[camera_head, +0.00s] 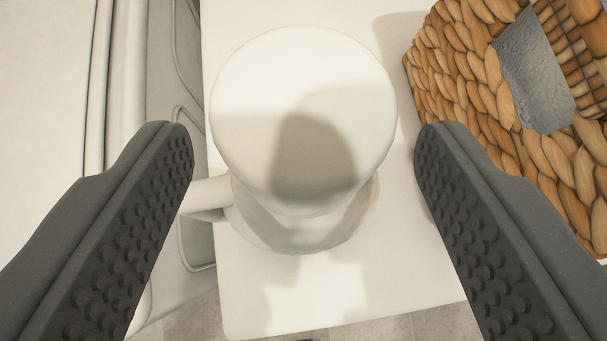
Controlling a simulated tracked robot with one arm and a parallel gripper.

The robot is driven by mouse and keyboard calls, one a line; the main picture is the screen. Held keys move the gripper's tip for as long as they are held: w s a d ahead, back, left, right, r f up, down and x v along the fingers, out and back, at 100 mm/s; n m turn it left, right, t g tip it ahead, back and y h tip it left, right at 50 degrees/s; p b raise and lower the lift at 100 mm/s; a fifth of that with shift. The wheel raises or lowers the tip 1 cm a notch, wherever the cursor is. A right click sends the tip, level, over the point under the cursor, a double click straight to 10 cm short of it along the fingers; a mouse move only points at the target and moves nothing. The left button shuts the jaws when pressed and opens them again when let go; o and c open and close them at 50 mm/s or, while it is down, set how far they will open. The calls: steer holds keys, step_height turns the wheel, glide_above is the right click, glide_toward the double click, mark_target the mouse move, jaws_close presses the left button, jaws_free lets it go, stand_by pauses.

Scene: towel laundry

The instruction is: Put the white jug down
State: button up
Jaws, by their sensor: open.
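The white jug (305,110) stands upright on a white surface (370,285) and is seen from above. Its handle (207,198) points to the left. My gripper (303,150) is open, with one dark ridged finger on the left and one on the right of the jug. A gap shows between the jug and each finger. The left finger is close to the handle and covers part of the view there. Shadow lies across the top of the jug.
A woven basket (445,75) with a grey lining stands at the upper right, close to my right finger. A white appliance-like body (45,80) is on the left. The white surface ends at the front, with tiled floor (440,325) below.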

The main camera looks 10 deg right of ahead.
steer(key=v, duration=0.9)
steer(key=shift+b, duration=0.35)
